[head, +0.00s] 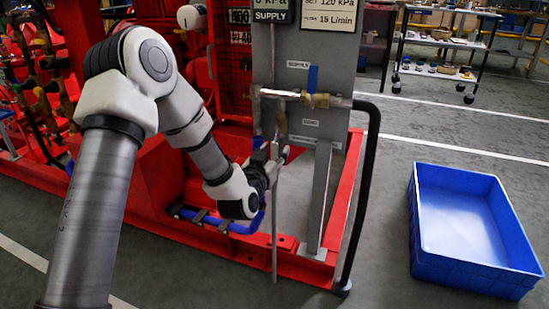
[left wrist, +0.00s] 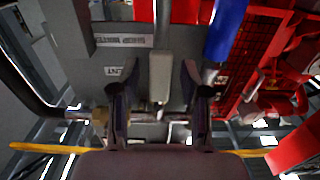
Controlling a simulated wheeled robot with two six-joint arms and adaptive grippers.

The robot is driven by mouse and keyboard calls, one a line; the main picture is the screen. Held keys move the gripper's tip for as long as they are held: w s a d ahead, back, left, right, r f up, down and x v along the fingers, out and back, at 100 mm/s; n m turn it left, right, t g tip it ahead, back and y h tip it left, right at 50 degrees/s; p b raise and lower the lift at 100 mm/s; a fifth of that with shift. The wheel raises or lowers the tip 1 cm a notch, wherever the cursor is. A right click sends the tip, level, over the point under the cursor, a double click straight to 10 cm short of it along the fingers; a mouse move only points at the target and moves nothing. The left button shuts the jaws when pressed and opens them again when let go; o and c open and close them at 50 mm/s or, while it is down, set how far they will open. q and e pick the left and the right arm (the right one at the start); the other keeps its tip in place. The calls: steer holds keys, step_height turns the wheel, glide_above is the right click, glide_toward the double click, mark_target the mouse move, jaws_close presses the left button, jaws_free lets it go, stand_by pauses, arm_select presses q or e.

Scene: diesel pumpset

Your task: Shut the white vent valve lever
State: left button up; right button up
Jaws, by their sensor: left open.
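The white vent valve lever (left wrist: 160,78) shows in the left wrist view as a pale flat bar in front of the grey panel (head: 345,75). In the head view I cannot make it out clearly beside my gripper. My left gripper (head: 275,153) is at the lower part of the panel, below the brass valve with the blue lever (head: 312,78). In the left wrist view its two dark fingers are apart, one on each side of the white lever. I cannot tell whether either finger touches it. My right gripper is out of view.
A thin vertical pipe (head: 275,220) and a black hose (head: 365,190) run down near the panel. The red skid frame (head: 180,228) lies below. A blue crate (head: 428,267) stands on the floor at right.

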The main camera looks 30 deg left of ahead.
arm_select(q)
steer(key=shift+w, duration=0.15)
steer(key=shift+c, duration=0.4)
jaws_close()
steer(key=shift+a, duration=0.1)
